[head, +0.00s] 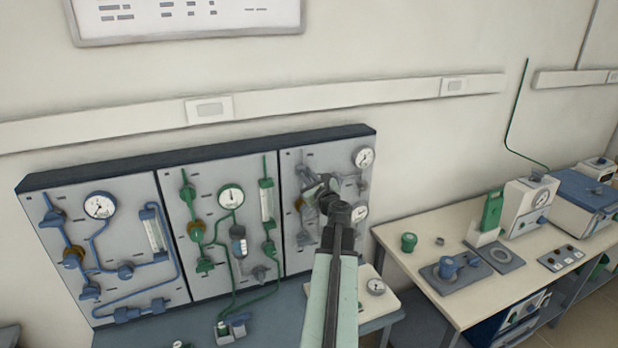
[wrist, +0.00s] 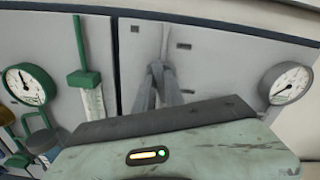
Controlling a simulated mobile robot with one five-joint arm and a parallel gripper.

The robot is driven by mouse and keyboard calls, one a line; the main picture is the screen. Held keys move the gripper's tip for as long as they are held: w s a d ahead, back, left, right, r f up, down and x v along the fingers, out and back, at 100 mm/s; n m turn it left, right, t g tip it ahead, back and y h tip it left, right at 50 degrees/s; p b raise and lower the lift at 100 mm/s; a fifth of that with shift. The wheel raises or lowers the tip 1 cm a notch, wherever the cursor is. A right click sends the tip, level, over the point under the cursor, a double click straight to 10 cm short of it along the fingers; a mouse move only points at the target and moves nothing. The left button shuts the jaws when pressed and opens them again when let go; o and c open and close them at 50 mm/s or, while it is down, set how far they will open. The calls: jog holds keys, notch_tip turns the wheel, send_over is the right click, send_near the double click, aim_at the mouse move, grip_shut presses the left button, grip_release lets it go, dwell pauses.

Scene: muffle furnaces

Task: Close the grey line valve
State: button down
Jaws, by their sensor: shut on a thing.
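The grey line panel (head: 292,260) is the rightmost of three wall panels, with grey pipework and two white gauges (head: 364,157) along its right side. My gripper (head: 320,188) is at the upper left part of this panel, reached from below and in front. It is shut on a grey valve part, which my gripper and wrist mostly hide in the head view. In the wrist view a grey vertical pipe runs down to grey parts (wrist: 157,72) behind the edge of my wrist housing. The valve handle's angle cannot be made out.
The green line panel (head: 181,240) adjoins on the left, with the blue line panel (head: 60,270) beyond it. A bench (head: 420,250) with a green jar (head: 408,242) and instruments stands to the right. A white gauge box (head: 384,300) sits below the grey panel.

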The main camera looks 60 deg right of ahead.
jog(key=n, duration=1.4)
jog(key=shift+a+f+b, duration=0.2)
jog(key=shift+f+b, duration=0.15)
dwell(0.3)
jog(key=c, duration=1.4)
grip_release()
jog(key=shift+c, duration=0.2)
